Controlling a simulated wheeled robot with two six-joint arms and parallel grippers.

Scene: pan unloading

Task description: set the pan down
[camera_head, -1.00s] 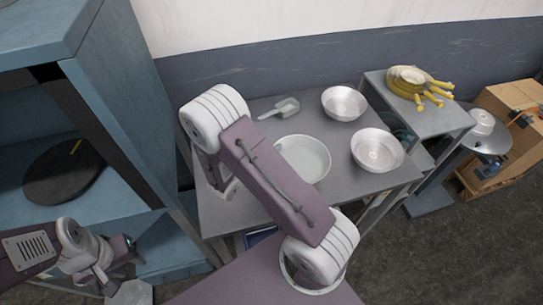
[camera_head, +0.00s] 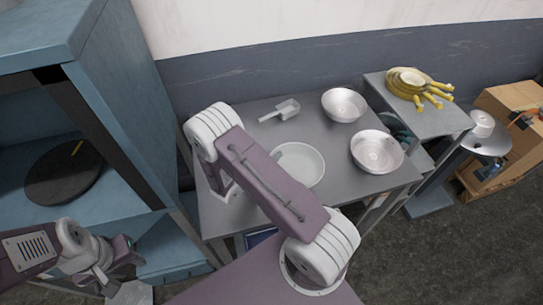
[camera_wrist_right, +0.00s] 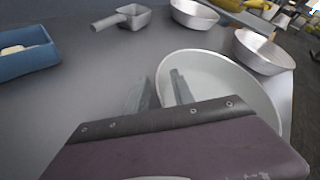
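The pale round pan (camera_head: 303,162) is on the grey table, partly covered by my right arm in the head view. In the right wrist view, the pan (camera_wrist_right: 225,85) fills the middle right and looks level and empty. My right gripper (camera_wrist_right: 160,92) is at the pan's near left rim, one finger outside and one inside. Its fingers stand apart, with a gap around the rim. My left gripper (camera_head: 131,292) is at the bottom left edge, partly cut off, away from the pan.
Two metal bowls (camera_head: 344,104) (camera_head: 377,151) and a scoop (camera_head: 281,111) share the grey table (camera_head: 235,125). A blue box (camera_wrist_right: 25,55) lies left in the wrist view. A blue cabinet (camera_head: 120,120) holding a dark disc (camera_head: 63,172) stands left.

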